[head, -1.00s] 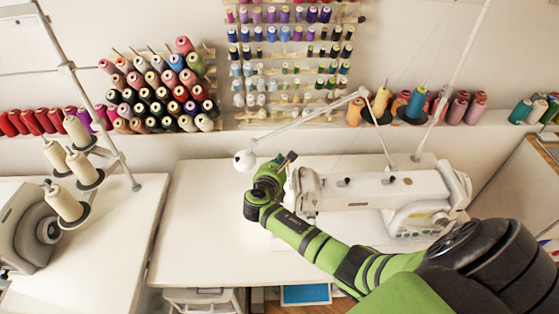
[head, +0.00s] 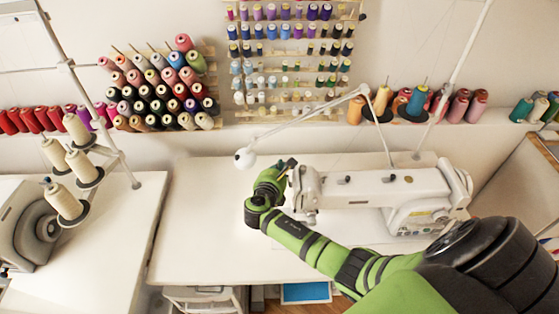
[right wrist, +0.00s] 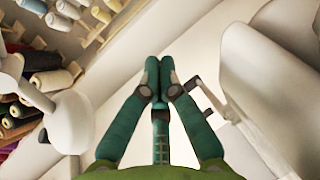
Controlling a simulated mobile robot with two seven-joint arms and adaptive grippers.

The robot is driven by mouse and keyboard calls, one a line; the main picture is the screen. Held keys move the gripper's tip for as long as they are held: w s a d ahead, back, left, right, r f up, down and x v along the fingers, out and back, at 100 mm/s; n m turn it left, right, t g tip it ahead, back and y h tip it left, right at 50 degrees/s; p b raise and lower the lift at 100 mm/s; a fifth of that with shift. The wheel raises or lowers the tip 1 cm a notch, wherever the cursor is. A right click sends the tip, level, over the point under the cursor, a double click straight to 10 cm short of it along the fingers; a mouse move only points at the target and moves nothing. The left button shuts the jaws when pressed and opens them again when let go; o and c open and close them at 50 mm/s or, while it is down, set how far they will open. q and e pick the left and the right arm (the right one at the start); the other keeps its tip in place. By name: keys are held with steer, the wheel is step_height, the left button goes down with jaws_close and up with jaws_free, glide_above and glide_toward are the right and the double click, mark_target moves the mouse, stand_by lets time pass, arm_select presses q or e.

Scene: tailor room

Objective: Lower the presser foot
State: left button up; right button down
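The white sewing machine (head: 350,192) stands on the white table, its head end towards the left. My right gripper (head: 288,165) is at the left end of the machine head, beside it. In the right wrist view the two green fingers of my right gripper (right wrist: 158,78) meet at their tips, with nothing visible between them. The machine head (right wrist: 245,70) is to their right. A thin grey lever-like part (right wrist: 203,96) sticks out from the machine close to the right finger; I cannot tell if they touch. The presser foot cannot be made out. My left gripper is not in view.
A white lamp (head: 244,158) hangs near my right gripper and shows at the left in the right wrist view (right wrist: 70,122). Thread racks (head: 160,90) are behind. The white table (head: 200,225) is clear left of the machine. Another machine (head: 30,225) stands far left.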

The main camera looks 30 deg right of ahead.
steer(key=s+a+p, duration=0.1)
steer(key=s+a+r+p, duration=0.1)
steer(key=s+p, duration=0.1)
steer(key=s+r+p, duration=0.1)
steer(key=shift+s+a+r, duration=0.2)
steer(key=shift+s+a, duration=0.1)
steer(key=shift+a, duration=0.1)
stand_by(0.4)
